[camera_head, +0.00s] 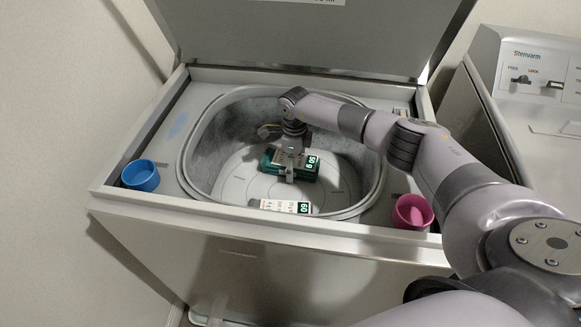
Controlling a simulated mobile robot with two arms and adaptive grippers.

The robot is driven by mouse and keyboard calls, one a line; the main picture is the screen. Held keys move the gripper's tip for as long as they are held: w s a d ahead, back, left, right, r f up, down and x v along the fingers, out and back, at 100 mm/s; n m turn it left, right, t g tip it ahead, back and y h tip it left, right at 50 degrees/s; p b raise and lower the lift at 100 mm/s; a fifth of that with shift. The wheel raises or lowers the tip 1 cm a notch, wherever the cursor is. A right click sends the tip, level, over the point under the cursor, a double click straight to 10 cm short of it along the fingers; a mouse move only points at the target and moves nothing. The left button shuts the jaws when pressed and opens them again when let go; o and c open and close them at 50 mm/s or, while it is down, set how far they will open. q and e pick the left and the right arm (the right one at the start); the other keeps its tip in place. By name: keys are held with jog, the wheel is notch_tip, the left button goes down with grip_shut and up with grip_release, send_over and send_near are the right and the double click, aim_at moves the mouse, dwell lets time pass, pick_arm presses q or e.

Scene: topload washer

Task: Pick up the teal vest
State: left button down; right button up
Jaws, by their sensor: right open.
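No teal vest can be clearly made out in the head view. Inside the washer drum (232,178) lies a dark green, box-like item (308,172) with a pale printed label ending in "50 g". My right gripper (289,176) points down into the drum, right over this item, and overlaps it in the picture. It is open; whether the fingers touch the item I cannot tell. A second item with a white and green label reading "60" (285,206) shows at the drum's near edge, partly hidden by the rim. My left gripper is not in view.
The washer's lid (310,35) stands open at the back. A blue cup (141,175) sits on the washer top at left, a pink cup (413,211) at right, close to my right arm. A second machine (530,100) stands at right.

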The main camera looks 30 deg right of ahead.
jog(key=shift+r, duration=0.1)
jog(key=c, duration=1.4)
